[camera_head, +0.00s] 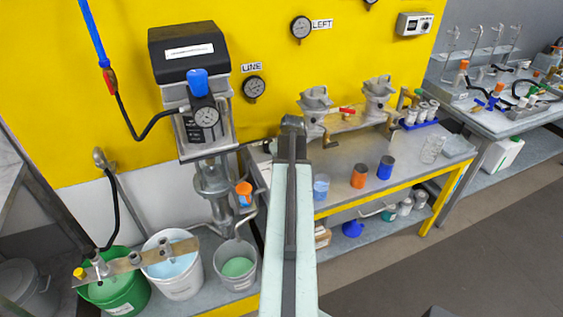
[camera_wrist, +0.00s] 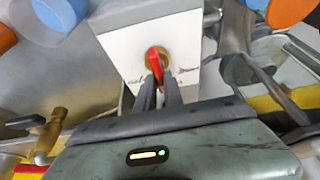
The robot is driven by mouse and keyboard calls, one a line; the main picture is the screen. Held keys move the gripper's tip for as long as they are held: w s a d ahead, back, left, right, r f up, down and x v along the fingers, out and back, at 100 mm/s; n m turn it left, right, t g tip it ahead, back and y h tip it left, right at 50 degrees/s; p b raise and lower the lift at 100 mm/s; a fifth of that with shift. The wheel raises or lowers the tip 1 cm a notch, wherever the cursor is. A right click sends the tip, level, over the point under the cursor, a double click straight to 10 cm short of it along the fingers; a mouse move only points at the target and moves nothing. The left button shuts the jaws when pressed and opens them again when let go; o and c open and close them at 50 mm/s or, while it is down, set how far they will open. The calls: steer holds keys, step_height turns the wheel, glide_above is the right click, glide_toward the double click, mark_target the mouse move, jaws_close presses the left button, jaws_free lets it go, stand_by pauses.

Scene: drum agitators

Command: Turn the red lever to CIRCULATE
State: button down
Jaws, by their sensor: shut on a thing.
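In the wrist view, the red lever (camera_wrist: 154,60) sits on a round brass hub on the face of a white box (camera_wrist: 125,52). My gripper (camera_wrist: 158,84) is shut on the lever, with one dark finger on each side of its lower part. The lever points down in that picture, tilted slightly. Small dark marks flank the hub, but I cannot read a CIRCULATE label. In the head view, my arm covers the middle of the bench, and my fingers and the held lever are hidden.
A brass valve (camera_wrist: 52,130) is at the left of the wrist view. In the head view, an orange cup (camera_head: 359,176) and a blue cup (camera_head: 385,167) stand on the bench right of my arm. Buckets (camera_head: 175,268) stand at lower left.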

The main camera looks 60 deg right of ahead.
steer(key=c, duration=1.5)
jaws_free()
steer(key=shift+o, duration=0.2)
steer(key=p+v, duration=0.7)
steer(key=v, duration=0.1)
steer(key=shift+f, duration=0.1)
